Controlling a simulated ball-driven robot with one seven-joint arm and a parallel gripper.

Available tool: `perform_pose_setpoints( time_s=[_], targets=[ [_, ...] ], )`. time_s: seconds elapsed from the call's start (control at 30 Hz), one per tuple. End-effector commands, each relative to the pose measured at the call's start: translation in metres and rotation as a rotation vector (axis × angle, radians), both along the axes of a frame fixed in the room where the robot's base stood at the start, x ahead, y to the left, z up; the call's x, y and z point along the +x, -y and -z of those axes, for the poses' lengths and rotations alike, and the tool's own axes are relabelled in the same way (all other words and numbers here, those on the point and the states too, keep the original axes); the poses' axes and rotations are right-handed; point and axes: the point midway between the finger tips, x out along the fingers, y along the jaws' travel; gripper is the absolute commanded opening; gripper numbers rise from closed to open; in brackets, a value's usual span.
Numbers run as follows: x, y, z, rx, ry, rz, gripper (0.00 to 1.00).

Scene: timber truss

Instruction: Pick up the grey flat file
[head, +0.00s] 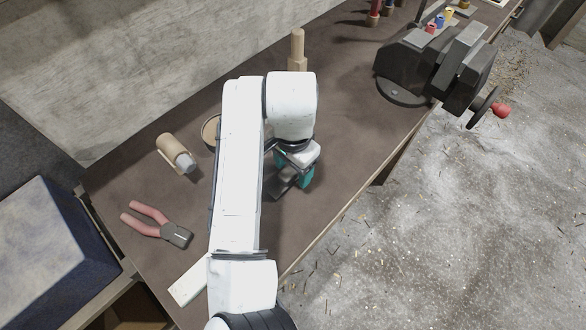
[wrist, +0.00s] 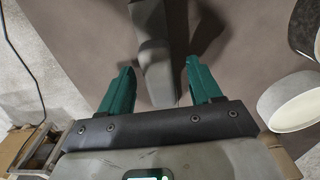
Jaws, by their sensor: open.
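A grey, flat, elongated piece that looks like the flat file (wrist: 155,62) shows in the wrist view, between the two teal fingers of my gripper (wrist: 160,66). There are visible gaps between it and both fingers, so the gripper is open around it and not closed on it. Its upper end runs out of the wrist view. In the head view my gripper (head: 298,178) is low over the middle of the bench, and my arm and gripper hide most of the file there.
On the brown bench (head: 345,150) lie red-handled pliers (head: 160,226), a tan cylinder with a grey end (head: 176,153), a pale strip (head: 188,284) and a partly hidden round dish (head: 208,131). A wooden turned piece (head: 297,50) stands behind. A dark vise (head: 430,70) sits at the right edge.

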Motion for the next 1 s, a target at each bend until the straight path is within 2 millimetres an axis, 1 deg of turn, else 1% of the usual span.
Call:
perform_pose_setpoints(
  time_s=[0.2, 0.83, 0.87, 1.0],
  targets=[
    [0.0000, 0.0000, 0.0006, 0.000, 0.000, 0.000, 0.63],
    [0.0001, 0.0000, 0.0000, 0.001, 0.001, 0.000, 0.03],
    [0.0001, 0.0000, 0.0000, 0.001, 0.001, 0.000, 0.00],
    [0.0003, -0.0002, -0.0004, 0.001, 0.001, 0.000, 0.00]
  ],
)
